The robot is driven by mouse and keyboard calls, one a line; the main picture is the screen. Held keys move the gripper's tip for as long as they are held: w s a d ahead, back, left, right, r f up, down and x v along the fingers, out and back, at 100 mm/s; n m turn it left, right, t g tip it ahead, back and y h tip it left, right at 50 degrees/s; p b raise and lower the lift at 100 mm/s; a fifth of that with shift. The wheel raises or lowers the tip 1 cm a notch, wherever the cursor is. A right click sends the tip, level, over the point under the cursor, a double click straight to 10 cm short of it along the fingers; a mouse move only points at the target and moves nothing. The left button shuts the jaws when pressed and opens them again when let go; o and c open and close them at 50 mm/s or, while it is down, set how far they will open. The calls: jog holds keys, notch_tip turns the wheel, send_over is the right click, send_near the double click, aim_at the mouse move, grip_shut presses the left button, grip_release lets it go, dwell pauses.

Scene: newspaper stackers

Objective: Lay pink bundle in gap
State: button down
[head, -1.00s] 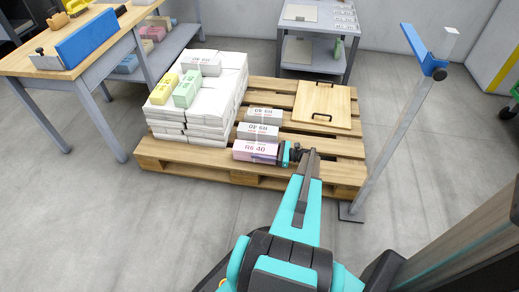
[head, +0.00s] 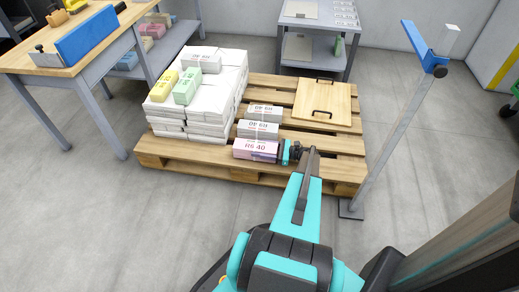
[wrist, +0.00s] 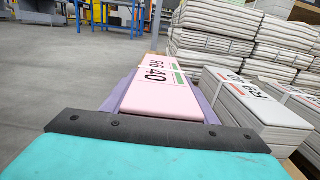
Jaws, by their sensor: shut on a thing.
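The pink bundle (head: 256,149), labelled R6 40, is at the front edge of the wooden pallet (head: 190,153), just in front of two grey bundles. My gripper (head: 287,152) is shut on its right end. In the wrist view the pink bundle (wrist: 158,98) stretches away from my gripper, with lavender strips along its sides. The nearer grey bundle (head: 258,131) and the farther grey bundle (head: 264,113) lie in a row behind it. I cannot tell whether the pink bundle's underside touches the slats.
A tall white paper stack (head: 215,100) stands left of the bundles, with yellow (head: 167,86), green (head: 187,86) and grey (head: 201,62) bundles on top. A wooden board (head: 322,105) with handles lies at the back right. A post (head: 392,140) stands off the pallet's right side.

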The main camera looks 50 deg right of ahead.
jog(key=shift+f, duration=0.3)
dwell(0.5)
jog(key=c, duration=0.8)
grip_release()
jog(key=shift+o, duration=0.8)
jog(key=shift+f, duration=0.2)
jog(key=shift+s+d+r, duration=0.1)
jog(key=shift+s+d, duration=0.3)
jog(key=shift+s, duration=0.2)
jog(key=p+v, duration=0.3)
jog(key=v, duration=0.9)
jog(key=shift+s+d, duration=0.1)
jog(key=shift+s, duration=0.2)
